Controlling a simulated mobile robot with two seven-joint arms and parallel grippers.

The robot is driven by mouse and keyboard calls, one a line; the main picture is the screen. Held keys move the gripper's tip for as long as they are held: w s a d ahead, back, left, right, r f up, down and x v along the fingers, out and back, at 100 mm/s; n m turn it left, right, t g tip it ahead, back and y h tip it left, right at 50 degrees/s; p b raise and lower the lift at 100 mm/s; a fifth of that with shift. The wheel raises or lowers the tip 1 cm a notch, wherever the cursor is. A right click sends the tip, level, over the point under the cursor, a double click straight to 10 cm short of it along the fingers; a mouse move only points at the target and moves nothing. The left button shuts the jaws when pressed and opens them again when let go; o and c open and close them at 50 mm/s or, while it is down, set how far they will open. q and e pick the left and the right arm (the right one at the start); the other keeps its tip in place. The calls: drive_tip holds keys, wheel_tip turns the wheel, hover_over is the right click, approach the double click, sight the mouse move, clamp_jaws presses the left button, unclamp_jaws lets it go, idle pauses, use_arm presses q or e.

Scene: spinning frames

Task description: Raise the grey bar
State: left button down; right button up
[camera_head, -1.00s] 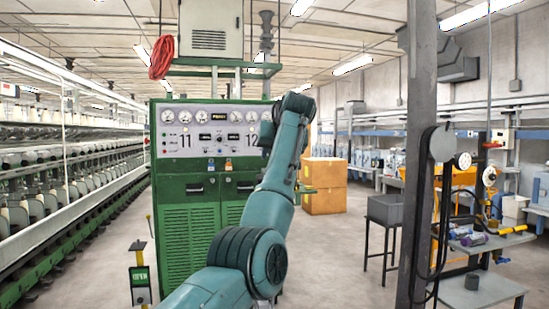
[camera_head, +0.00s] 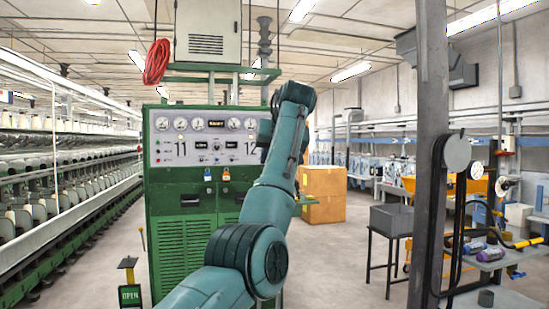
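A long light-grey rail (camera_head: 85,216) runs along the front of the spinning frame (camera_head: 50,190) on the left, going back into the room. It is the most likely grey bar, but I cannot be sure. It lies low along the machine, apart from my arm. One teal arm of mine rises from the bottom middle and bends up in front of the green control cabinet (camera_head: 180,235). Its far end is near the cabinet's panel, and no gripper fingers show. My other arm is not in view.
A small stand with an OPEN sign (camera_head: 130,296) is at the lower left. Cardboard boxes (camera_head: 325,195) stand behind my arm. A grey post (camera_head: 430,150), a grey bin table (camera_head: 392,222) and a cluttered cart (camera_head: 495,300) are on the right. Floor is clear between cabinet and bin table.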

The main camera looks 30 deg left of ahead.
use_arm(q)
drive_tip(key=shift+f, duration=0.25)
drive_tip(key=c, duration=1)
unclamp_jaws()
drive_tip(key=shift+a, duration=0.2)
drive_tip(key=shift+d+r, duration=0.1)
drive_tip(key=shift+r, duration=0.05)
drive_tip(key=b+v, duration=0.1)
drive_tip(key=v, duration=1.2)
drive_tip(key=shift+b, duration=0.4)
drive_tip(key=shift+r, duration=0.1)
